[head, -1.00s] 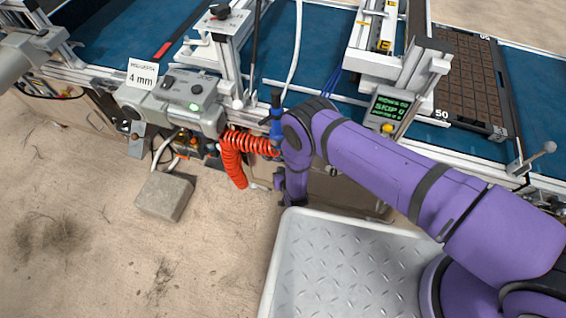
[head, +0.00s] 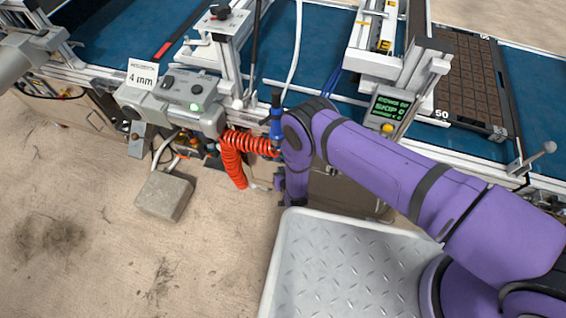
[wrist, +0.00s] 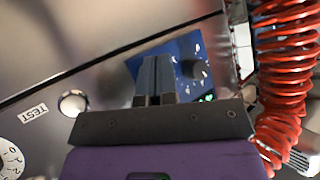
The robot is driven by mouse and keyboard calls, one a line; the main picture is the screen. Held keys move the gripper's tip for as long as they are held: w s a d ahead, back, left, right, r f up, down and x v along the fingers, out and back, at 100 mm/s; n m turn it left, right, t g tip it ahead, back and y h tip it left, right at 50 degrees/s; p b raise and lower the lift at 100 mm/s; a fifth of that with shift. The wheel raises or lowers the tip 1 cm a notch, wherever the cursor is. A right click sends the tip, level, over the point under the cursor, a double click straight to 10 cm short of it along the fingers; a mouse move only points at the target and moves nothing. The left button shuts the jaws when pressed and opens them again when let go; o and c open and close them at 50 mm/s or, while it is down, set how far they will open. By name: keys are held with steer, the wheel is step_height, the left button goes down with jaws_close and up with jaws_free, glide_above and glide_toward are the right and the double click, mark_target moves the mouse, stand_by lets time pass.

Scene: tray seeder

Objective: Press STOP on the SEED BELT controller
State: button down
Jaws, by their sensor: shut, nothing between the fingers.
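My gripper (wrist: 157,78) is shut and empty in the wrist view, its two dark fingers together. They point at a blue panel (wrist: 190,52) set on a grey metal face. The panel has a dark round knob, white marks and a small green light low on its right side. The fingers cover the panel's middle and left, and I cannot tell whether they touch it. No STOP button or SEED BELT label can be read. In the head view my forearm hangs down at the machine's front, and the blue panel is not visible there.
A red coiled hose (wrist: 285,60) hangs close on the right in the wrist view. A pale round button (wrist: 72,103) beside a TEST label and a numbered dial (wrist: 10,160) are at left. A grey control box (head: 172,100) and a SKIP display (head: 390,108) sit along the machine.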

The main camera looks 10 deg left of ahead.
steer(key=shift+w, duration=0.2)
stand_by(0.5)
steer(key=shift+w, duration=0.2)
steer(key=shift+w, duration=0.4)
stand_by(0.9)
steer(key=shift+s, duration=0.8)
steer(key=shift+s, duration=0.15)
steer(key=shift+s+a, duration=0.2)
steer(key=shift+s, duration=2.15)
